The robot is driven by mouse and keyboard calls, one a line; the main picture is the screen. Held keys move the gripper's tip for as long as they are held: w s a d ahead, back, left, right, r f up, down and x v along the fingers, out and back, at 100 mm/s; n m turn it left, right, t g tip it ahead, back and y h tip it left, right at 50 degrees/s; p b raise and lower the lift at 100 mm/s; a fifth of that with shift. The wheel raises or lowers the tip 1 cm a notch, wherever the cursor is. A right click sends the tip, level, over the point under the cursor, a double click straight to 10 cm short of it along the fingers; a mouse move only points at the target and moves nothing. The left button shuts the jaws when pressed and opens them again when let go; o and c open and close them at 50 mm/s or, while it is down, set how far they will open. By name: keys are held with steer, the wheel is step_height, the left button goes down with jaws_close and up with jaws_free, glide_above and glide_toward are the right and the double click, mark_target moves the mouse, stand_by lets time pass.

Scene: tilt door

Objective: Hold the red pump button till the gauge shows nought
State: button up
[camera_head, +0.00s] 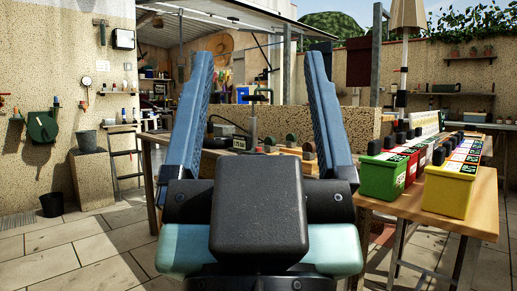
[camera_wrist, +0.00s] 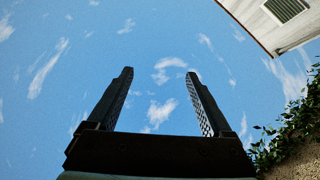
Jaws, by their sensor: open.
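My gripper (camera_head: 262,60) is open and empty, its two blue fingers pointing up and away in the head view. In the wrist view the gripper (camera_wrist: 159,72) has only sky between its fingers. Beyond the fingers, a workbench (camera_head: 152,140) carries a dark upright device (camera_head: 253,118) and several small knobbed items (camera_head: 291,140). A small red patch (camera_head: 309,154) shows near the right finger; I cannot tell whether it is the pump button. No gauge can be read. A small round white dial (camera_head: 86,81) hangs on the left wall. My gripper hides part of the bench.
A wooden table (camera_head: 482,222) at right holds a green box (camera_head: 383,177), a yellow box (camera_head: 447,190) and several others. The paved floor (camera_head: 80,245) at front left is clear.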

jaws_close()
stand_by(1.4)
